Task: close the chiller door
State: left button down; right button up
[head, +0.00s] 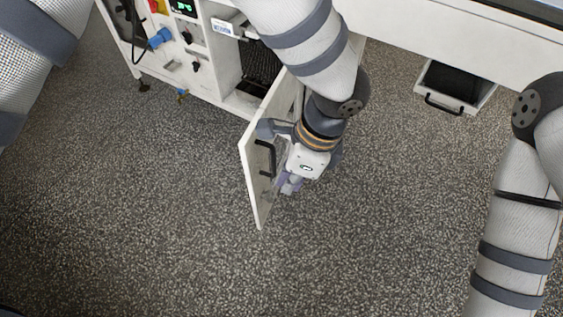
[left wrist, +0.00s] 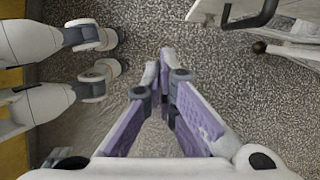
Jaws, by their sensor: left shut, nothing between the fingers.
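The chiller door (head: 253,178) is a white panel standing open, swung out from the white cabinet over the floor in the head view. Its black handle (head: 267,158) is on the face turned toward my left gripper. My left gripper (head: 291,186) is just right of the door's free end, its fingers shut and empty, pointing down. I cannot tell whether it touches the door. In the left wrist view the purple-padded fingers (left wrist: 165,58) come together with nothing between them. My right gripper is out of view.
The cabinet's dark chiller opening (head: 262,65) is partly hidden by my arm. Left of it are controls and a blue connector (head: 160,38). A drawer with a black handle (head: 443,104) sits at right. A dark handle (left wrist: 250,14) shows top right in the wrist view. Speckled floor is clear in front.

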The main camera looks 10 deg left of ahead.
pick_arm(q)
jog(key=w+d+r+m+t+y, duration=0.1)
jog(key=w+r+m+t+y, duration=0.1)
jog(key=w+r, duration=0.25)
jog(key=a+f, duration=0.7)
jog(key=f, duration=0.2)
jog(key=shift+w+a, duration=0.25)
jog(key=shift+w, duration=0.05)
jog(key=shift+a, duration=0.1)
